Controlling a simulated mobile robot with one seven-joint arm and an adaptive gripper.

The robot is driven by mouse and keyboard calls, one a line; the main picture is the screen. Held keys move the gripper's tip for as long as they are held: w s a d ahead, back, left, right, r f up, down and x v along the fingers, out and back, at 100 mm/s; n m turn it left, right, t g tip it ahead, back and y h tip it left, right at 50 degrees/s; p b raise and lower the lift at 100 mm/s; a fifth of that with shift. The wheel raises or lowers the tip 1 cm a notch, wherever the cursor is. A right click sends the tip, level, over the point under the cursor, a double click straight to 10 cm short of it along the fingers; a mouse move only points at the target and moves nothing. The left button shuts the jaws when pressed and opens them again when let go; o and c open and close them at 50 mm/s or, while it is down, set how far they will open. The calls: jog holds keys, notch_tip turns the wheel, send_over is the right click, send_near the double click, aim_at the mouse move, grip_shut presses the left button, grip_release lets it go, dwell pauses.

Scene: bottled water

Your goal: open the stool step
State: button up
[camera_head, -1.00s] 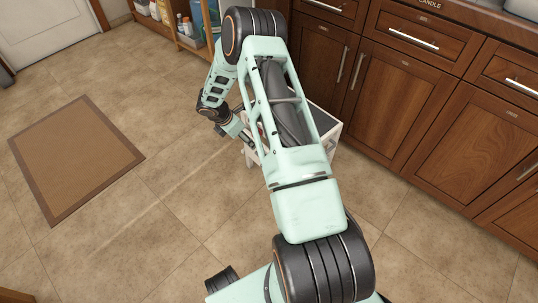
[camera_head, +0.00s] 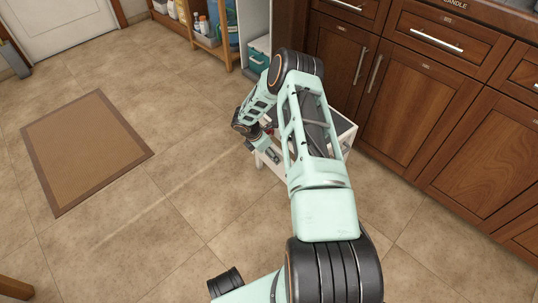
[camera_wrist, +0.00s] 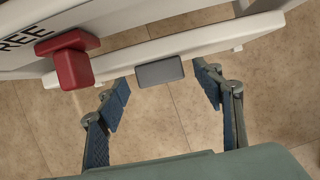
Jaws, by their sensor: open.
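The white step stool (camera_head: 268,160) stands on the floor in front of the cabinets, mostly hidden behind my arm in the head view. Its dark top (camera_head: 341,123) shows to the right of the arm. In the wrist view, a white bar of the stool (camera_wrist: 210,42) crosses the top, with a grey block (camera_wrist: 160,71) on its edge. A red block (camera_wrist: 70,62) sits on the stool to the left, beside dark lettering. My gripper (camera_wrist: 162,88) is open, its blue-padded fingers on either side of the grey block, apart from it. In the head view the fingertips are hard to make out.
Brown wooden cabinets (camera_head: 425,110) with metal handles stand to the right, close to the stool. A shelf with bottles and bins (camera_head: 205,30) is at the back. A brown mat (camera_head: 85,150) lies left on the tiled floor, which is otherwise clear.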

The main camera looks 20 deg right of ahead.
grip_shut()
dwell(0.6)
jog(key=shift+a+f, duration=0.1)
jog(key=shift+a, duration=0.2)
